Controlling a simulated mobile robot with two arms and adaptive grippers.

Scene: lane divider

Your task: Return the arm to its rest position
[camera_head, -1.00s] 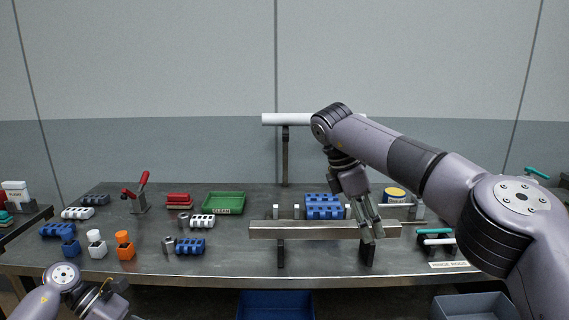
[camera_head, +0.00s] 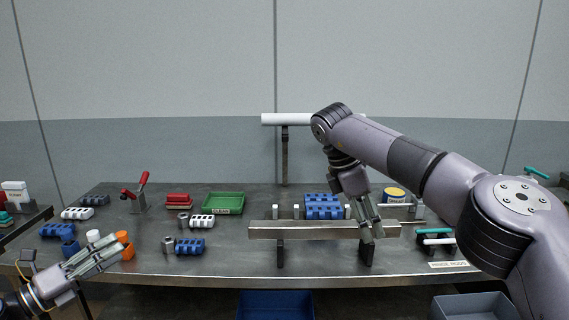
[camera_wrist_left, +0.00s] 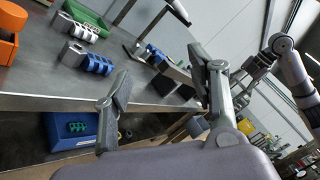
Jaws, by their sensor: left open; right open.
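My left gripper (camera_head: 98,254) is low at the left of the head view, by the table's front edge. It covers part of the white bottle-like piece (camera_head: 93,236) and the orange one (camera_head: 123,240). In the left wrist view its two fingers (camera_wrist_left: 165,95) stand wide apart with nothing between them. My right gripper (camera_head: 373,226) hangs over the metal rail (camera_head: 300,230) at the right of the table, open, with no object seen in it. Whether its fingers touch the rail cannot be told.
The table (camera_head: 225,262) holds several blue and white ribbed blocks, a green tray (camera_head: 223,203), a red clamp (camera_head: 140,190) and a white tube on a post (camera_head: 285,120). A blue bin (camera_head: 275,303) and a grey bin (camera_head: 475,307) stand below the front edge. The table's front middle is clear.

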